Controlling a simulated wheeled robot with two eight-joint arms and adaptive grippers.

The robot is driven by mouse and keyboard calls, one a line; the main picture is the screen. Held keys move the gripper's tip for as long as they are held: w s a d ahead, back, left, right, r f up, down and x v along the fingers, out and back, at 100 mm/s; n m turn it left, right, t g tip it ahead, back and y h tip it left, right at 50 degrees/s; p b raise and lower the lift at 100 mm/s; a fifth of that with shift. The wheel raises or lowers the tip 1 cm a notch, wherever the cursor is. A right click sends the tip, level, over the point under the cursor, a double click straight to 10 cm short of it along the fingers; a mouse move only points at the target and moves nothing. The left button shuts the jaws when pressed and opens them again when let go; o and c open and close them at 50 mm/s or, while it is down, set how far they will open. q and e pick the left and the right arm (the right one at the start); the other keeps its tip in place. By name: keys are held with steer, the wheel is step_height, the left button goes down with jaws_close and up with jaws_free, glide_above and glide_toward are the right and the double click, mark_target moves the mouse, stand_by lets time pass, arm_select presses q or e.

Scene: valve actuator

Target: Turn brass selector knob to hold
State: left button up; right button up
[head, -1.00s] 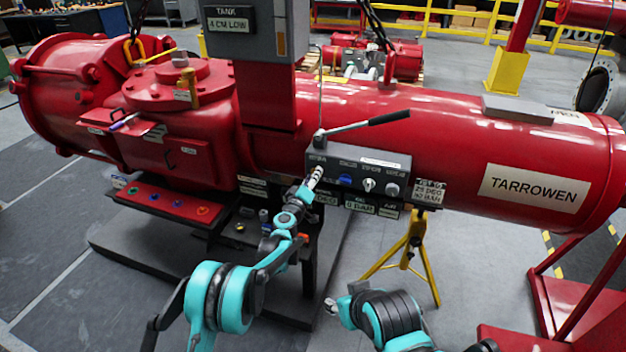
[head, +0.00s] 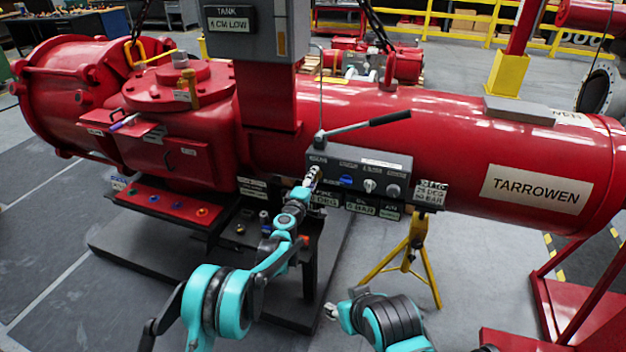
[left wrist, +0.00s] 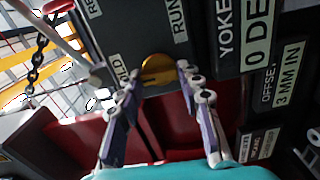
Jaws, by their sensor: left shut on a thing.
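The brass selector knob (left wrist: 158,68) shows in the left wrist view as a rounded brass shape on a dark panel, between a label reading RUN and a partly hidden label ending in OLD. My left gripper (left wrist: 158,76) has its fingers on either side of the knob and is shut on it. The knob's pointer direction cannot be made out. In the head view my left gripper (head: 312,177) is at the left end of the grey control panel (head: 385,160) and hides the knob. My right gripper (head: 331,311) is low in front of the machine, away from the panel; its jaws are too small to judge.
The panel also carries a blue knob (head: 346,181) and pale knobs. A long-handled lever (head: 365,124) rises above its left end. A red cylinder (head: 450,135) lies behind. A yellow stand (head: 408,258) is below. The floor between the stand and my right arm is clear.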

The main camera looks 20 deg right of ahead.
stand_by(0.4)
arm_select(q)
steer(key=o, duration=1.2)
steer(key=shift+w, duration=0.1)
steer(key=shift+c, duration=0.2)
steer(key=v, duration=1.2)
steer(key=shift+r, duration=0.1)
